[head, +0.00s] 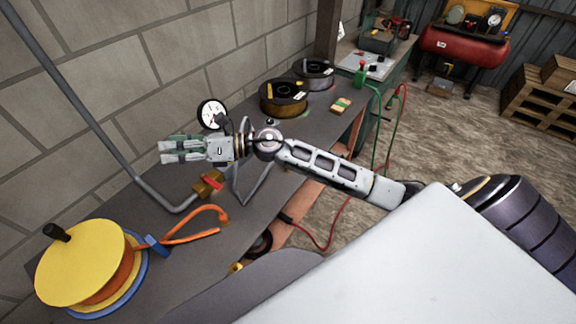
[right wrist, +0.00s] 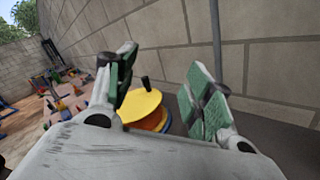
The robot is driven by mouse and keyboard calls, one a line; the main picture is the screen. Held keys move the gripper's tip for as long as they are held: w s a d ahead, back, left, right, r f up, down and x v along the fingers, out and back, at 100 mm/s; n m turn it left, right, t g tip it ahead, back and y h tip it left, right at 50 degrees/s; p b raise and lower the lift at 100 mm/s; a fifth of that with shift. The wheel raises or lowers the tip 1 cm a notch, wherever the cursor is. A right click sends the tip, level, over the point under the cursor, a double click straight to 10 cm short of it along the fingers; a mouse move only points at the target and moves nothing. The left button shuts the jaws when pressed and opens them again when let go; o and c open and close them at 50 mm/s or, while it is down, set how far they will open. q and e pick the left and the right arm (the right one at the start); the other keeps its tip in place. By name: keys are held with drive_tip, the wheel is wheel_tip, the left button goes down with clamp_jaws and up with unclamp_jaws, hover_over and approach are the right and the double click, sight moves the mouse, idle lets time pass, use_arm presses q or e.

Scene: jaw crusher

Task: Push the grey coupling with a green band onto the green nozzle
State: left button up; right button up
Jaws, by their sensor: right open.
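My right gripper (head: 166,151) is above the near dark bench, with its fingers pointing left toward the wall. In the right wrist view the same gripper (right wrist: 163,85) has its two green-padded fingers spread, with nothing between them. A small upright green fitting (head: 361,72), possibly the green nozzle, stands at the edge of the far bench, well away from the gripper. A green hose (head: 376,120) hangs below it. I cannot make out a grey coupling with a green band in either view. My left gripper is not in view.
A yellow hose reel (head: 82,262) stands at the bench's near left. A pressure gauge (head: 211,113), a brass valve with a red handle (head: 209,184) and an orange hose (head: 190,228) are near my gripper. Dark spools (head: 284,98) stand farther back. A grey pipe (head: 85,105) runs along the wall.

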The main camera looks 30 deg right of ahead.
drive_tip(key=d+f+n+g+h, duration=0.6)
drive_tip(key=d+f+n+h, duration=0.3)
drive_tip(key=f, duration=0.3)
drive_tip(key=d+f+n+g+h, duration=0.1)
drive_tip(key=d+h, duration=0.7)
drive_tip(key=d, duration=1.5)
drive_tip(key=shift+w+f+n+g, duration=0.35)
drive_tip(key=shift+n+g, duration=0.15)
drive_tip(key=shift+n, duration=0.2)
drive_tip(key=shift+a+f, duration=0.1)
drive_tip(key=shift+f, duration=0.05)
wheel_tip(320, 180, down, 7)
drive_tip(key=shift+f, duration=0.7)
